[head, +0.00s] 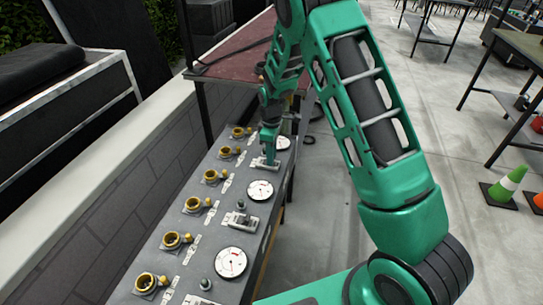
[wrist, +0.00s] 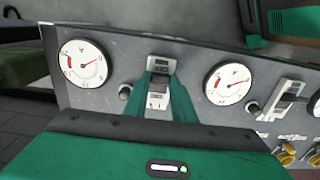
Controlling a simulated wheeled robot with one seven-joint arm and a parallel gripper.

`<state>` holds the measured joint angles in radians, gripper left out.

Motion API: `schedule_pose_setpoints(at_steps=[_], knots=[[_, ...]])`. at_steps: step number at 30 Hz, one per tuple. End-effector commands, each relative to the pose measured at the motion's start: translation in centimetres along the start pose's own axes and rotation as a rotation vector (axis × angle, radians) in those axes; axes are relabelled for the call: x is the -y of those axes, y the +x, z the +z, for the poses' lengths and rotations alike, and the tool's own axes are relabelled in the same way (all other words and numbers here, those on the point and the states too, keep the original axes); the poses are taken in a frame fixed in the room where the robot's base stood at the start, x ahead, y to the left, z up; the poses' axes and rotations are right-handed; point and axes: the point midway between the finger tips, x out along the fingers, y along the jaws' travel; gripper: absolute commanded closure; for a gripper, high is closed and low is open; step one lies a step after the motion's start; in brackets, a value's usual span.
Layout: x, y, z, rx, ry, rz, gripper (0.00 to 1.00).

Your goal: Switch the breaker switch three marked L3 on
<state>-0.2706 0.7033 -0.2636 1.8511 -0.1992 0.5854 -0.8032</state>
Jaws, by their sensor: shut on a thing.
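A grey control panel (head: 145,262) runs along the low wall, with breaker switches set between round dials. My gripper (head: 267,161) is at the far part of the panel, just short of the farthest dial. In the wrist view, its green fingers (wrist: 164,98) are shut around the lever of a breaker switch (wrist: 162,65) between two dials. The fingers hide part of the lever, so I cannot tell its position. I cannot read an L3 mark on it. Another breaker switch (head: 241,221) sits nearer me and also shows in the wrist view (wrist: 288,96).
Dials (head: 260,190) (head: 231,262) sit beside the switches, and brass sockets (head: 171,240) line the wall side. A small dark knob (wrist: 126,91) is close to the gripped switch. A dark red table (head: 235,62) stands past the panel. The floor to the right is open, with cones (head: 508,183) beyond.

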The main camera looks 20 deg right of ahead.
Motion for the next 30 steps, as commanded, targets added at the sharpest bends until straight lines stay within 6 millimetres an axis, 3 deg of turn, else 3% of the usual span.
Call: schedule_pose_setpoints(at_steps=[11, 30], knots=[[0.0, -0.1, -1.1, 0.159, -0.001, 0.002, 0.99], [0.0, 0.5, -4.1, 0.700, -0.002, 0.005, 0.99]])
